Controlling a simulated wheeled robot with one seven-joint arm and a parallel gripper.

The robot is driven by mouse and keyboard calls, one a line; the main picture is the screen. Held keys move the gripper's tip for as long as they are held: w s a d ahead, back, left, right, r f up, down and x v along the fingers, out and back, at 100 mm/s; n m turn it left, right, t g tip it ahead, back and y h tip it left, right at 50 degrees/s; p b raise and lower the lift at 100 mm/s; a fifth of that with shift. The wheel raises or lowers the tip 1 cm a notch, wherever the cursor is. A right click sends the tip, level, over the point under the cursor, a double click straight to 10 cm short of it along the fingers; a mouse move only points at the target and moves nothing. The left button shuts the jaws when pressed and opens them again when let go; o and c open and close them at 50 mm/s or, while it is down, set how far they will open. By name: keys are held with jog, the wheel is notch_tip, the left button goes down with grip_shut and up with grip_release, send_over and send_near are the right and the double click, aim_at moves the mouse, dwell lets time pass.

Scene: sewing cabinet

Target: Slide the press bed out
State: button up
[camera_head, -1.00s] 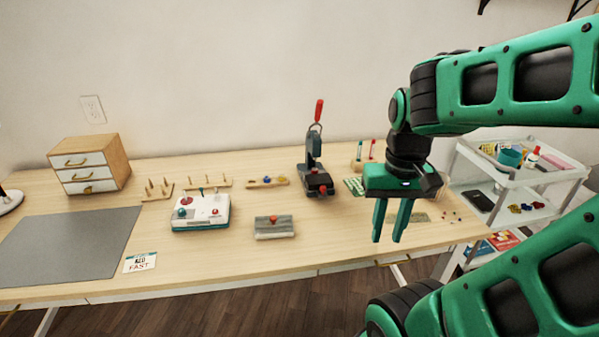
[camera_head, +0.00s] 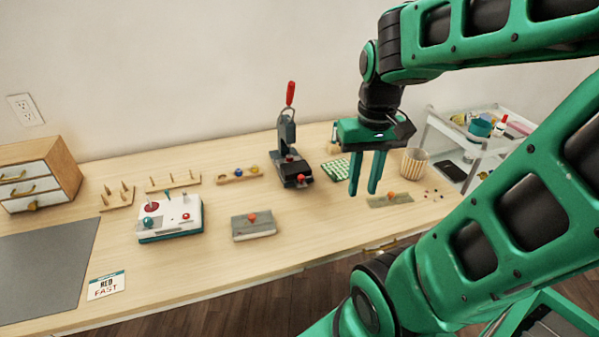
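The press (camera_head: 287,133) stands at the back of the table, dark grey, with a red-handled lever (camera_head: 291,93) pointing up. Its dark bed (camera_head: 290,170) sits low at the front of the press, with a red knob (camera_head: 301,179) at the front end. The bed appears to be in under the press; its exact position is too small to tell. My gripper (camera_head: 364,193) hangs to the right of the press, green fingers pointing down. The fingers are apart with nothing between them. It is clear of the press and appears above the table.
A green dotted tray (camera_head: 335,170) lies between press and gripper. A striped cup (camera_head: 414,162) and a flat mat (camera_head: 391,200) are to the right. A grey block with an orange knob (camera_head: 254,230) lies in front of the press. A white control box (camera_head: 170,219) stands left.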

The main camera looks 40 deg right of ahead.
jog(key=w+d+n, duration=0.2)
jog(key=w+n, duration=0.2)
jog(key=w, duration=1.1)
jog(key=n, duration=0.3)
send_near(301, 176)
notch_tip(301, 176, down, 8)
jog(key=shift+w+f, duration=0.1)
jog(key=shift+d, duration=0.1)
grip_shut()
